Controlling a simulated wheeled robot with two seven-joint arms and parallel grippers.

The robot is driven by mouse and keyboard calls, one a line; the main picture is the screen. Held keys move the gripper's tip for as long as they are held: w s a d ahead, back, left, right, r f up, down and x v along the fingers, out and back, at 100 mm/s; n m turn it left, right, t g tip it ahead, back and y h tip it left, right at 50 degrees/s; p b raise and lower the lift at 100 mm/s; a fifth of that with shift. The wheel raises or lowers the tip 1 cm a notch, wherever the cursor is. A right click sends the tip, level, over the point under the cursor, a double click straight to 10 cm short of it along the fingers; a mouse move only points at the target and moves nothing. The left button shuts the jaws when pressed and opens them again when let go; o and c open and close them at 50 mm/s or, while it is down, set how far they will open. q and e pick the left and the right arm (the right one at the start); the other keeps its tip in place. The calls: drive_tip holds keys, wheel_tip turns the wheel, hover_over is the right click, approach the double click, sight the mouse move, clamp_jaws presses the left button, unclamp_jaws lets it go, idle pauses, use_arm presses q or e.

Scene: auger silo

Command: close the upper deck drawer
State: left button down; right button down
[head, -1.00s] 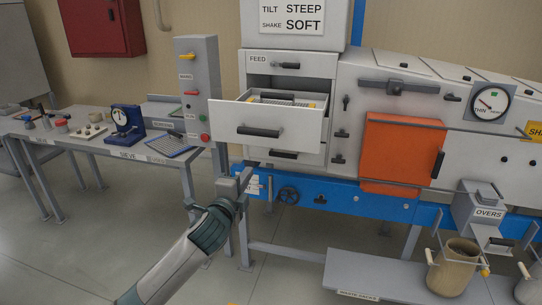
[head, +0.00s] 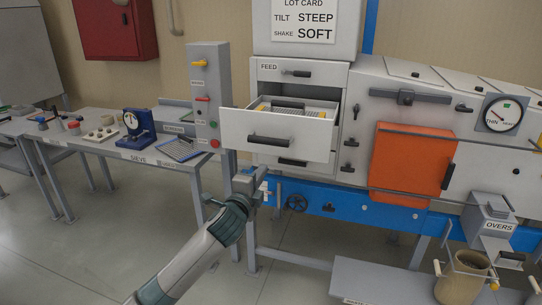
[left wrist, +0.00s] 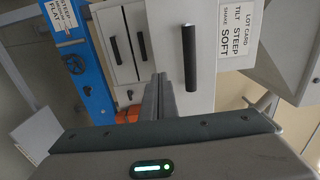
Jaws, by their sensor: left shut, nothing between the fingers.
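The upper deck drawer (head: 240,132) stands pulled out of the white machine cabinet in the head view. It has a dark bar handle (head: 270,140), and a sieve-like tray with yellow bits (head: 295,107) shows inside. My left gripper (head: 259,178) is shut and empty, below the drawer front and apart from its handle. In the left wrist view, the shut fingers (left wrist: 158,97) point toward the cabinet, with the drawer's large dark handle (left wrist: 190,58) beyond them, right of the fingertips. My right gripper is in neither view.
A closed drawer with a dark handle (head: 292,162) sits below the open one. The FEED front (head: 297,73) is above. A blue rail (head: 340,202) runs beneath. A grey control post (head: 207,100) and sieve table (head: 130,150) stand to the left.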

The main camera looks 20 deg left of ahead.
sight(274, 153)
use_arm(q)
drive_tip(key=w+p, duration=0.1)
drive_tip(key=w, duration=0.3)
drive_tip(key=w+p, duration=0.2)
drive_tip(key=w, duration=0.3)
drive_tip(key=shift+w+d, duration=0.2)
drive_tip(key=shift+w, duration=0.15)
drive_tip(key=shift+w, duration=0.15)
